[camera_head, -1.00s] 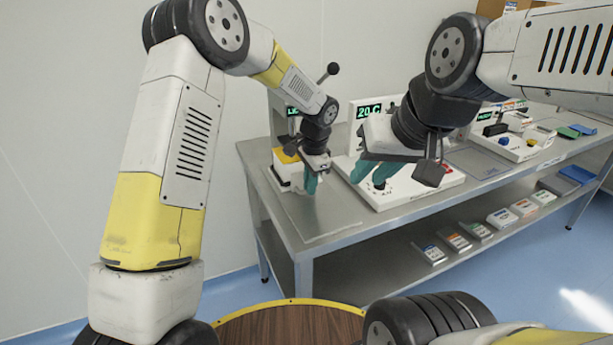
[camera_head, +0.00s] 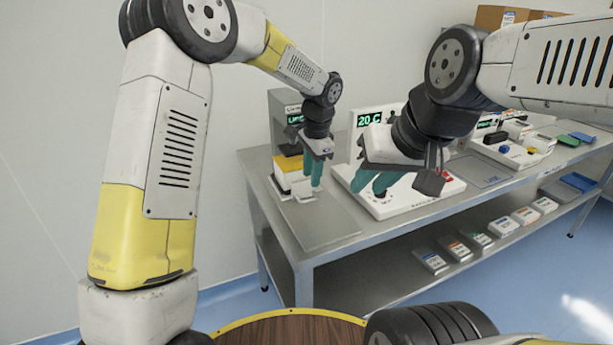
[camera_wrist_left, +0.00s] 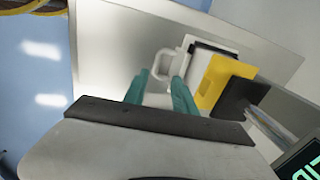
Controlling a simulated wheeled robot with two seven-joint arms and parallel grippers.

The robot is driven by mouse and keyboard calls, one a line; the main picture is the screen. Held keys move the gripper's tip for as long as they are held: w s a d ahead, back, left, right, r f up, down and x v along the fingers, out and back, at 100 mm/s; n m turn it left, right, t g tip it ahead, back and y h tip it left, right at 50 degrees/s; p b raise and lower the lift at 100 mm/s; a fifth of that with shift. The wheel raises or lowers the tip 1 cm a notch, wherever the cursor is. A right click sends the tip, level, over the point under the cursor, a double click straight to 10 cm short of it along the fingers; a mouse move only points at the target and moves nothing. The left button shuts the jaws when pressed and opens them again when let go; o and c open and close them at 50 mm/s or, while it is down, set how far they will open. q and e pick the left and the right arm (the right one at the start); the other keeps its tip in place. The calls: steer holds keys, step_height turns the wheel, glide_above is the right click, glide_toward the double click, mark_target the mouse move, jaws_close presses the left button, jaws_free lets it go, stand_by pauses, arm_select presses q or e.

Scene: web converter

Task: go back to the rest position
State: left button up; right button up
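My left gripper (camera_head: 316,178) has teal fingers pointing down just in front of the yellow-and-white device at the bench's left end. In the left wrist view my left gripper (camera_wrist_left: 160,92) shows its fingers apart, with nothing held between them. A white handle-like part (camera_wrist_left: 163,62) of the device appears just beyond the fingertips; I cannot tell whether they touch. My right gripper (camera_head: 372,186) has its teal fingers apart and empty, appearing over the white 20 C unit. Its height above that unit is unclear.
The metal bench (camera_head: 325,236) has a bare front-left corner. The yellow-and-white device (camera_head: 288,170), a white unit with a 20 C display (camera_head: 369,118) and other instruments stand on it. Several small boxes lie on the lower shelf (camera_head: 365,283). A round wooden top (camera_head: 290,328) is at the near edge.

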arm_select(q)
steer(key=shift+r, duration=0.3)
steer(key=s+a+r+n+t+h, duration=0.15)
steer(key=s+a+r+n, duration=0.35)
steer(key=s+a+r, duration=0.65)
steer(key=s+a+r+n+t, duration=0.1)
steer(key=s+a+n, duration=0.3)
steer(key=s, duration=0.4)
steer(key=s+a+r+n+t+h, duration=0.1)
steer(key=s+a+n, duration=0.3)
steer(key=s, duration=0.4)
steer(key=shift+a+t, duration=0.45)
steer(key=shift+a, duration=0.4)
